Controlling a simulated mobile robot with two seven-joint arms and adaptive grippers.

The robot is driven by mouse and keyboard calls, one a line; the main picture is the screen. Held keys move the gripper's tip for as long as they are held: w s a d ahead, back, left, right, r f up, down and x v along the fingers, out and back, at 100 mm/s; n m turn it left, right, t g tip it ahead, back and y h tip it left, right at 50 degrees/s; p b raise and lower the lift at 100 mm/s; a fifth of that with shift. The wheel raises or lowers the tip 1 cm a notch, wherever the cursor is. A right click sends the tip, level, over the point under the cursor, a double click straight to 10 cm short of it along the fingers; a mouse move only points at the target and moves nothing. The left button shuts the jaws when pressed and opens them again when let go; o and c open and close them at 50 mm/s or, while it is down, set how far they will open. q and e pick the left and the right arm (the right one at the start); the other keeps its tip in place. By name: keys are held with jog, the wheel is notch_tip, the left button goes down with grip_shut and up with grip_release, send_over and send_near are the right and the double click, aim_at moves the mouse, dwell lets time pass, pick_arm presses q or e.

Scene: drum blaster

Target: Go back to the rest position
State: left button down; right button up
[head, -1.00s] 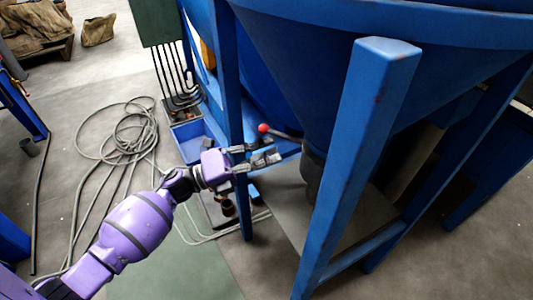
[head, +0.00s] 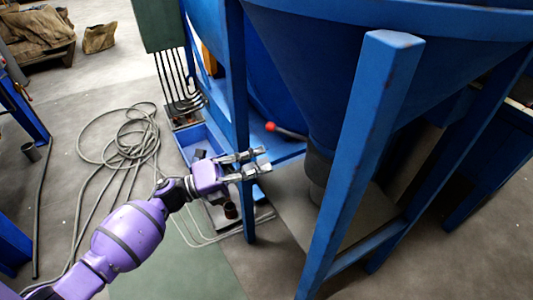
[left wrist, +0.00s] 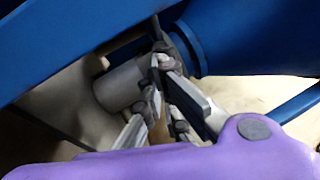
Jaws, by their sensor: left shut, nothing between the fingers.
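My left gripper (head: 264,161) is in the middle of the head view, at the end of my purple arm. Its fingers are shut with nothing between them. It is in front of a blue upright of the machine, to the left of the hopper's outlet. In the left wrist view the fingertips (left wrist: 160,62) come together in front of a grey cylinder (left wrist: 120,88). A lever with a red knob (head: 270,127) sticks out above and just right of the gripper in the head view, apart from it. My right gripper is not in view.
The blue hopper (head: 320,70) and its slanted front leg (head: 360,150) fill the right side. A blue bin (head: 183,142) stands on the floor behind my arm. A coiled grey hose (head: 130,140) lies at the left.

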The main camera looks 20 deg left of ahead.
pick_arm(q)
jog(key=v, duration=0.8)
jog(key=shift+w+a+f+p, duration=0.2)
jog(key=shift+w+a+p, duration=0.1)
jog(key=shift+a+p, duration=0.1)
